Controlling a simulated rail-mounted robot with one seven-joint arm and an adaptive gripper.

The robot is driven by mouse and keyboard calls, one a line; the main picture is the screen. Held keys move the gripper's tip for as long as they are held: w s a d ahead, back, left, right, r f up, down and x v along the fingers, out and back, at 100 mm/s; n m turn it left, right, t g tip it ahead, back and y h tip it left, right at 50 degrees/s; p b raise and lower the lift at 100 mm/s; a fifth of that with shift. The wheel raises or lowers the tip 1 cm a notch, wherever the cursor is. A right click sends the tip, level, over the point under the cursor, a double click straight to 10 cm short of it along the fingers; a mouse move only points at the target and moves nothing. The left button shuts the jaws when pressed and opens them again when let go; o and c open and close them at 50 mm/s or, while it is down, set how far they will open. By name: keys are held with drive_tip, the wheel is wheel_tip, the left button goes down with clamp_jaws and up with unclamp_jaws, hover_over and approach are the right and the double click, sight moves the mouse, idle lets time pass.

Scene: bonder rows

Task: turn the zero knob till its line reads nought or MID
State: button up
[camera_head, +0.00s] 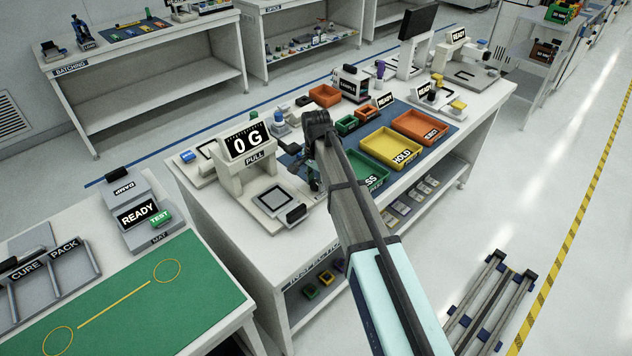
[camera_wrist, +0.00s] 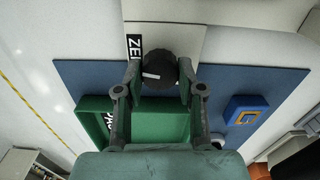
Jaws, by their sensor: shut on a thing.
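The zero knob (camera_wrist: 159,68) is a dark round knob in the wrist view, on a pale panel. Its white line lies left of the knob's middle and points roughly left in that view. A black label beside it shows only "ZE"; the rest is hidden by a finger. No nought or MID mark can be made out. My gripper (camera_wrist: 158,77) is shut on the knob, one finger on each side. In the head view the pull tester (camera_head: 247,165) reads "0 G" and bears the label PULL; my arm hides the knob there.
A green tray (camera_wrist: 110,116) lies under my fingers on a blue mat (camera_wrist: 75,78), with a blue block (camera_wrist: 246,108) to the right. In the head view, yellow (camera_head: 391,147) and orange (camera_head: 421,126) trays stand right of my arm.

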sight(316, 182)
drive_tip(key=m, duration=0.3)
drive_tip(key=shift+s+m, duration=0.1)
drive_tip(key=shift+m, duration=0.3)
idle(0.4)
drive_tip(key=o, duration=1.1)
drive_tip(key=shift+o, duration=0.2)
wheel_tip(316, 182, up, 12)
